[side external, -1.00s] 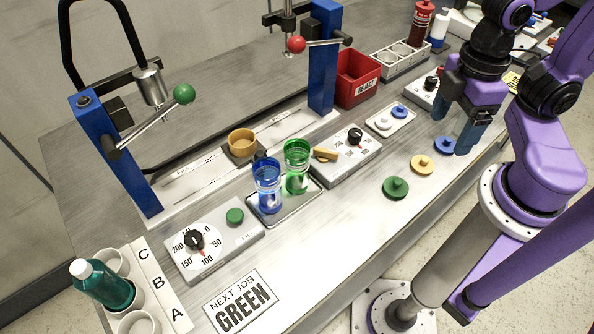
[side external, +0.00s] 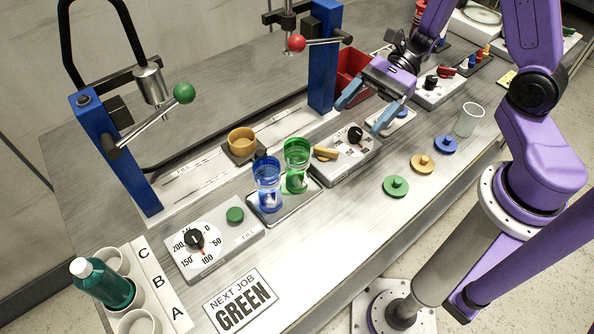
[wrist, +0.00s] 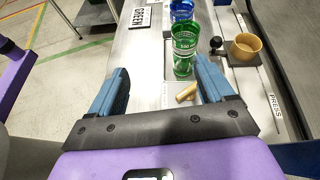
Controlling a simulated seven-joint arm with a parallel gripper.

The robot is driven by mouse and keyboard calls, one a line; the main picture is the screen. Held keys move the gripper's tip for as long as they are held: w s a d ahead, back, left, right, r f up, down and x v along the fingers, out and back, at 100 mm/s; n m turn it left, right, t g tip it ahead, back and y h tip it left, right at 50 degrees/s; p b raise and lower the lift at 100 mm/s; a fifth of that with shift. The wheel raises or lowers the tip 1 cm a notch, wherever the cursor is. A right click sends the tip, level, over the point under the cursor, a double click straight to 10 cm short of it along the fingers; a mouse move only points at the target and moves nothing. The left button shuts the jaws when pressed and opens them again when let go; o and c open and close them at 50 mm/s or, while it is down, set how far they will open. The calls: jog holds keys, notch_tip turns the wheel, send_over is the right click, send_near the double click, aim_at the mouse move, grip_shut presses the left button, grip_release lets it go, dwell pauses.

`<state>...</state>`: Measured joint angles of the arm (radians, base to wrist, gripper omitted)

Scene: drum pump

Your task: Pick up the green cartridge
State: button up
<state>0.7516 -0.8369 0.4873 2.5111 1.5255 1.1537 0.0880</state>
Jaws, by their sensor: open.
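The green cartridge (side external: 297,166) is a clear green cylinder standing upright on a small tray (side external: 268,216), beside a similar blue cartridge (side external: 267,184). In the wrist view the green cartridge (wrist: 183,52) shows ahead of my open jaws, with the blue cartridge (wrist: 181,10) behind it. My gripper (side external: 361,114) is open and empty, above the right control box and to the right of the green cartridge, apart from it. In the wrist view the jaws (wrist: 160,88) are spread wide, and the right finger comes close to the cartridge's edge in the picture.
A tan cup (side external: 242,142) stands behind the cartridges. A blue press column (side external: 324,60) rises behind. A clear cup (side external: 468,120) stands at right.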

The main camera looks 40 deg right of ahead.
jog(key=w+d+m+t, duration=0.1)
jog(key=w+m+t, duration=0.1)
jog(key=w, duration=0.1)
send_near(288, 163)
jog(key=shift+m, duration=0.3)
jog(key=a+f, duration=0.1)
jog(key=w+a+f, duration=0.1)
jog(key=a, duration=0.1)
jog(key=shift+a+f, duration=0.15)
jog(key=shift+f, duration=0.05)
jog(key=shift+x, duration=2.7)
jog(key=shift+s, duration=0.15)
jog(key=c, duration=1.3)
